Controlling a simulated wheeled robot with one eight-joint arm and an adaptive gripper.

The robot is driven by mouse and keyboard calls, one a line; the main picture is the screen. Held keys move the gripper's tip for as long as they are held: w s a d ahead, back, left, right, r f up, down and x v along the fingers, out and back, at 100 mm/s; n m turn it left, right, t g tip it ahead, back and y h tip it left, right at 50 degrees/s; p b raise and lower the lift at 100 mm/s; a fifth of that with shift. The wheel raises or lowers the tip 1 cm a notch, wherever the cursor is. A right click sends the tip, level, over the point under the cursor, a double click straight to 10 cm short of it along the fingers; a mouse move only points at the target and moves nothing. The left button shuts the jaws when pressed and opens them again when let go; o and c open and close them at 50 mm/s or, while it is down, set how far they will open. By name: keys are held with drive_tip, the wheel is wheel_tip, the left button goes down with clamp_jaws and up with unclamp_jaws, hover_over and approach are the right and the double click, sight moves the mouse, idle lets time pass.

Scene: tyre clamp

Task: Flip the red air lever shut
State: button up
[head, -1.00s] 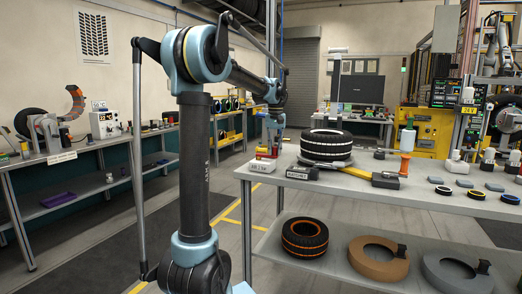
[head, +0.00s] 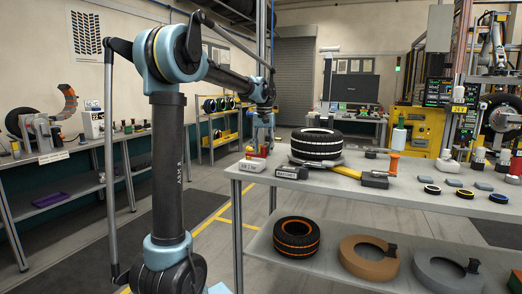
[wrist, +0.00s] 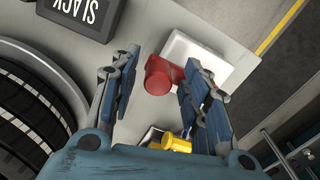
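The red air lever (wrist: 160,77) shows in the wrist view as a red rounded part beside a white block (wrist: 188,47). My gripper (wrist: 161,62) is open, with one finger on each side of the red part. A yellow part (wrist: 177,145) lies closer to the palm, partly hidden. In the head view my gripper (head: 262,143) points down just over the red part (head: 253,156) at the table's left end, behind a white block labelled AIR (head: 251,166). The lever's exact position is hard to tell.
A black tyre (head: 317,143) lies on the table just right of my gripper. A SLACK block (wrist: 83,14) and a yellow-and-black tool (head: 345,173) are near it. The table's edge lies close to the white block, with open floor beyond.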

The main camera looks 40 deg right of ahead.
drive_tip(key=shift+r, duration=0.1)
wheel_tip(320, 180, up, 12)
idle(0.7)
idle(0.4)
